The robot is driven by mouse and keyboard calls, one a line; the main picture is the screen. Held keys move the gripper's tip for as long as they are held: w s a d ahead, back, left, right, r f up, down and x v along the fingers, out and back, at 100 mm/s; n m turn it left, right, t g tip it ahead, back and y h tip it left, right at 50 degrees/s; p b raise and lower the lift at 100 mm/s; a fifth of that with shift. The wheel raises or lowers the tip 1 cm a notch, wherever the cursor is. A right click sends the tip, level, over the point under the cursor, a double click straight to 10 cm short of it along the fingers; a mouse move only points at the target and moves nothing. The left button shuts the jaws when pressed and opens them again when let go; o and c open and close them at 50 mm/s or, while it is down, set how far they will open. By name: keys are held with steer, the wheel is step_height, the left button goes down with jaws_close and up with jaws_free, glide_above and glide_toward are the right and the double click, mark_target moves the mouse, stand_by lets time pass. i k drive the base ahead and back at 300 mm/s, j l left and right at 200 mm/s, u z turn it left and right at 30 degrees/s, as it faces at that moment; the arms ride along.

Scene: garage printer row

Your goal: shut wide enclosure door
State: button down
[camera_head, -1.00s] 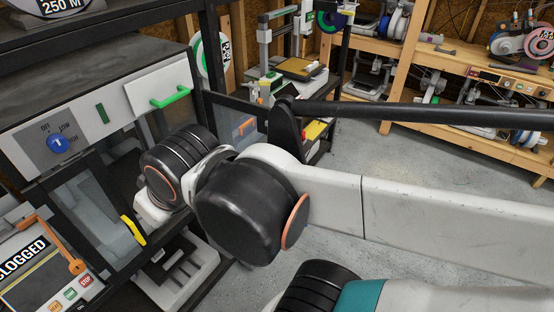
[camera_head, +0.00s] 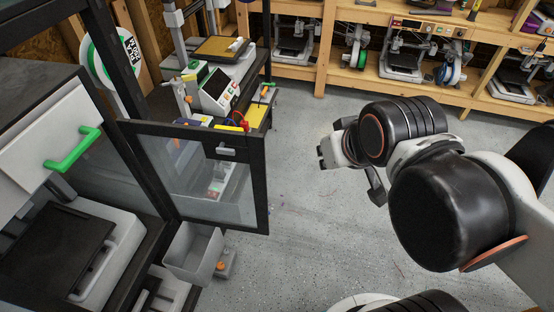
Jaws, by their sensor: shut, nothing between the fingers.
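The enclosure (camera_head: 30,95) stands at the left, with a pale panel and green handle (camera_head: 75,150) on its upper front. A black-framed clear door (camera_head: 258,185) stands swung out from its right side, with a small grey latch or handle (camera_head: 226,151) near the top. Its front opening is uncovered, and a printer with a dark bed (camera_head: 50,250) shows inside. My gripper (camera_head: 340,155) is right of the door's free edge, over open floor, apart from the door. It is shut and empty; its fingertips are small and partly hidden by the wrist.
A grey bin (camera_head: 193,252) sits below the door. Behind the door is a bench with a small printer (camera_head: 218,55) and a screen unit (camera_head: 215,90). Wooden shelves (camera_head: 330,75) with several printers line the back. The grey floor (camera_head: 300,215) between door and arm is clear.

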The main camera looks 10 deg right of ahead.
mark_target(249, 147)
steer(key=l+z, duration=0.1)
steer(key=z, duration=0.25)
steer(key=i+z, duration=0.1)
steer(key=z, duration=0.25)
steer(key=i+z, duration=0.1)
steer(key=z, duration=0.25)
steer(key=i+u, duration=0.15)
steer(key=i, duration=0.3)
steer(key=i+l+u, duration=0.15)
steer(key=i, duration=0.35)
steer(key=i+u, duration=0.2)
steer(key=u, duration=0.25)
steer(key=i+u, duration=0.2)
steer(key=u, duration=0.25)
steer(key=i+l+u, duration=0.15)
steer(key=u, duration=0.3)
steer(key=i+l+u, duration=0.2)
steer(key=u, duration=0.7)
steer(key=i+l+u, duration=0.1)
steer(key=u, duration=0.8)
steer(key=l+u, duration=0.1)
steer(key=u, duration=0.35)
steer(key=l+u, duration=0.1)
steer(key=u, duration=0.3)
steer(key=k+j+u, duration=0.2)
steer(key=k+j+z, duration=0.2)
steer(key=k+j, duration=0.15)
steer(key=k, duration=0.15)
